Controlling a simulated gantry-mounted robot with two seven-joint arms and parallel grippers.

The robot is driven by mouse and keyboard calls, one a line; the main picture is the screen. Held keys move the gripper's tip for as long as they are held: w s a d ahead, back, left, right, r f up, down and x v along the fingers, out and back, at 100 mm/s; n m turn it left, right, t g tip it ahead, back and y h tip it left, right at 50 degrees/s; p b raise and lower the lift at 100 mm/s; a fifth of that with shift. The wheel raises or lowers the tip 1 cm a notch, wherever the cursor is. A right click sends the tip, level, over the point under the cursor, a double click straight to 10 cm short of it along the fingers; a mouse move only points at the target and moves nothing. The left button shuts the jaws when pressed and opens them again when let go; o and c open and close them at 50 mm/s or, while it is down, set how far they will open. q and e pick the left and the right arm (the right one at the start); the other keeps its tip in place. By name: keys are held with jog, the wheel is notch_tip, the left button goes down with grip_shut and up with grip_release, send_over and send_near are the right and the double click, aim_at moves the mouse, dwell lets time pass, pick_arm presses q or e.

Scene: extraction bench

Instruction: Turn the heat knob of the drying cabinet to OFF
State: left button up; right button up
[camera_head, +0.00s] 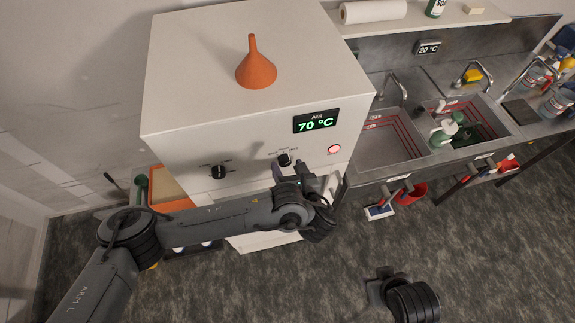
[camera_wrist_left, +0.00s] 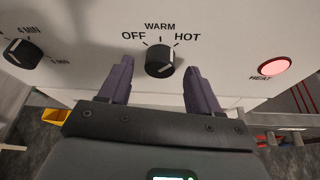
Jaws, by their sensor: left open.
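The drying cabinet (camera_head: 225,130) is a large white box with a green 70 °C display (camera_head: 316,124). Its black heat knob (camera_head: 285,160) is on the front; in the left wrist view the heat knob (camera_wrist_left: 159,58) sits below the labels OFF, WARM and HOT. Its pale ridge seems slanted towards HOT, but I cannot tell exactly. My left gripper (camera_head: 288,171) is in front of the knob. In the left wrist view its purple fingers (camera_wrist_left: 160,76) are open, one on each side of the knob, with gaps showing. The red HEAT lamp (camera_wrist_left: 274,66) is lit.
A second black knob (camera_wrist_left: 22,53) with minute marks is to the left on the same panel. An orange funnel (camera_head: 256,66) stands on the cabinet top. A steel sink bench (camera_head: 395,147) is to the right. Part of my right arm shows low in the head view.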

pick_arm(q)
jog(key=shift+w+a+f, duration=0.15)
jog(key=shift+w, duration=0.25)
